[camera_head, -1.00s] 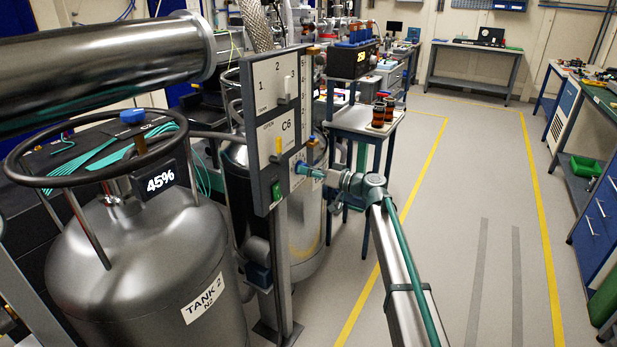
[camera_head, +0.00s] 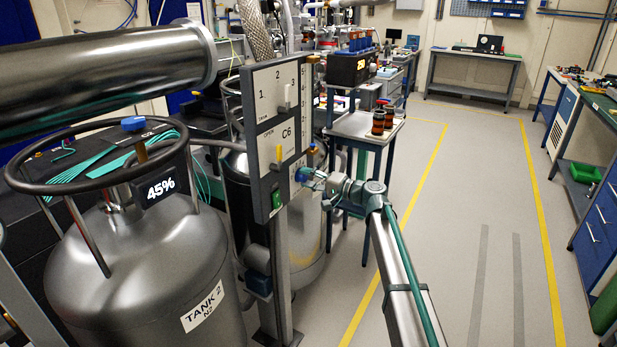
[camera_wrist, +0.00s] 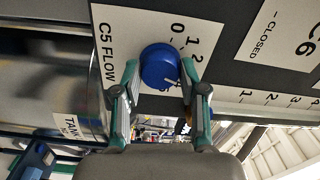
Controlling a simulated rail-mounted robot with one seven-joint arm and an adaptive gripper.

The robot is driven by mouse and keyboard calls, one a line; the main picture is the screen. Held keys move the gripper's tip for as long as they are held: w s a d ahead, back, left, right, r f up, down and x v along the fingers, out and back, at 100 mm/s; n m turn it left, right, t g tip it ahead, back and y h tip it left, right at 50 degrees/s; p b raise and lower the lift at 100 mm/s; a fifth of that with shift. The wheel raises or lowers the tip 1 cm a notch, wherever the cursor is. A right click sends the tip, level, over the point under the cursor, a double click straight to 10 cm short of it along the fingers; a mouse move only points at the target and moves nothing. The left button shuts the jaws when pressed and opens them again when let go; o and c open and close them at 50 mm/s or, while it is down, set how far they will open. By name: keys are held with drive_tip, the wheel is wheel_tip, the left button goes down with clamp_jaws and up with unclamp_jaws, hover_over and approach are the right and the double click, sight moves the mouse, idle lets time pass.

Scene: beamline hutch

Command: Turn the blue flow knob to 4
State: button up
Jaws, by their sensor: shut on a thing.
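The blue flow knob (camera_wrist: 160,65) sits on a white plate marked C5 FLOW (camera_wrist: 108,50) in the wrist view. My gripper (camera_wrist: 159,68) has one teal-tipped finger on each side of the knob and is shut on it. A pale mark on the knob points to the lower right of the picture. The 0, 1 and 2 of its scale show; the numerals beyond are largely hidden by the right finger. In the head view my gripper (camera_head: 301,175) is at the right side of the grey control panel (camera_head: 257,135), and the knob is hard to make out.
A C6 plate (camera_wrist: 290,35) and a numbered slider scale (camera_wrist: 270,97) are beside the knob plate. Tank 2 (camera_head: 150,265) stands at left under a large steel pipe (camera_head: 110,80). A small table (camera_head: 350,127) with brown bottles stands behind my arm. The floor at right is clear.

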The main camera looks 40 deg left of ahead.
drive_tip(key=m+p, duration=0.2)
drive_tip(key=m, duration=0.2)
drive_tip(key=shift+m, duration=0.4)
idle(0.4)
drive_tip(key=o, duration=1.1)
drive_tip(key=shift+o, duration=0.2)
drive_tip(key=w+d, duration=0.2)
drive_tip(key=d, duration=1)
drive_tip(key=shift+a, duration=0.1)
